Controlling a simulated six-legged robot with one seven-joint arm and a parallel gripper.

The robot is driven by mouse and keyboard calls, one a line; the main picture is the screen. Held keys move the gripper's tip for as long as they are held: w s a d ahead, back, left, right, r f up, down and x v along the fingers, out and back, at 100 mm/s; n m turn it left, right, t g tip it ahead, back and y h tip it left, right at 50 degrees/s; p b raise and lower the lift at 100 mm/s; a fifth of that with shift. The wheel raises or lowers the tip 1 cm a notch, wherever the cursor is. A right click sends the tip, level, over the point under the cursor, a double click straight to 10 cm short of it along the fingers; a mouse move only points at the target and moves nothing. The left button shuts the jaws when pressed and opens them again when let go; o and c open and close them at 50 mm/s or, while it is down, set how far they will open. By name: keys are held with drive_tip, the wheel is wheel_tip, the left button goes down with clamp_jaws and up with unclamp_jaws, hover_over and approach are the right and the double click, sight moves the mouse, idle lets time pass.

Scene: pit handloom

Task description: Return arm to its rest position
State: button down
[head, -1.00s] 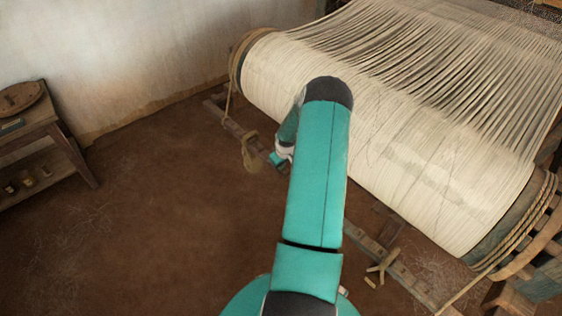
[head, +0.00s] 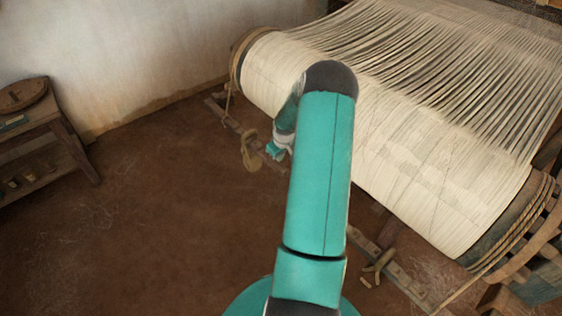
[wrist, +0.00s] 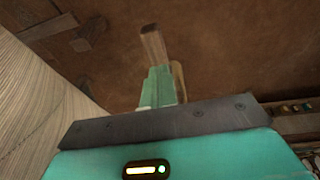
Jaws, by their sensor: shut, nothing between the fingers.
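My arm reaches up through the middle of the head view, its elbow bent in front of the loom's roll. My gripper (head: 273,152) hangs beyond the elbow, small and partly hidden behind the arm link, left of the roll. In the wrist view my gripper's green fingers (wrist: 158,75) are together, with nothing between them. A wooden piece (wrist: 153,45) shows past the fingertips; I cannot tell how far away it is.
The cloth-wound warp roll (head: 420,180) fills the right side. A wooden rail (head: 225,115) lies below it, with a tan hanging piece (head: 250,152) close to the gripper. A wooden bench (head: 62,125) stands left. The brown floor (head: 150,230) between is clear.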

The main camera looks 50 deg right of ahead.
drive_tip(key=v, duration=0.7)
drive_tip(key=shift+s, duration=0.3)
drive_tip(key=shift+a, duration=0.15)
drive_tip(key=w+a+r+n+h, duration=0.1)
drive_tip(key=w+a+r, duration=0.1)
drive_tip(key=a+r, duration=0.9)
drive_tip(key=w+a+r+n, duration=0.1)
drive_tip(key=w+a+r, duration=0.1)
drive_tip(key=a+r, duration=0.95)
drive_tip(key=s+a+r+t+y, duration=0.1)
drive_tip(key=s+a+r, duration=0.3)
drive_tip(key=s+a, duration=0.4)
drive_tip(key=s+a+r+t+y, duration=0.1)
drive_tip(key=s+a+r, duration=0.4)
drive_tip(key=a, duration=1)
drive_tip(key=s+t, duration=0.1)
drive_tip(key=s, duration=0.1)
drive_tip(key=shift+s+a+n, duration=0.3)
drive_tip(key=shift+s+a, duration=0.1)
